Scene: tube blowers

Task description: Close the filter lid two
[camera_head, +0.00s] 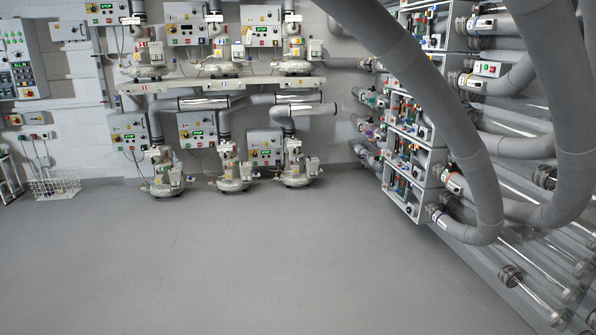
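Neither of my grippers is in view. I cannot make out filter lid two, or tell whether any lid is open. Pale tube blowers stand in two rows at the back wall. The lower row has a left blower (168,179), a middle blower (234,176) and a right blower (299,172). The upper row stands on a pale shelf (225,85). Grey control boxes, such as one at the lower right (265,147), hang beside the blowers. Lid details on the blowers are too small to tell.
Thick grey hoses (430,100) arch across the right side in front of a grey rack (408,165) and clear tubes (530,265). A wire basket (54,185) stands at the left wall below a control panel (20,60). The grey floor (210,265) is clear.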

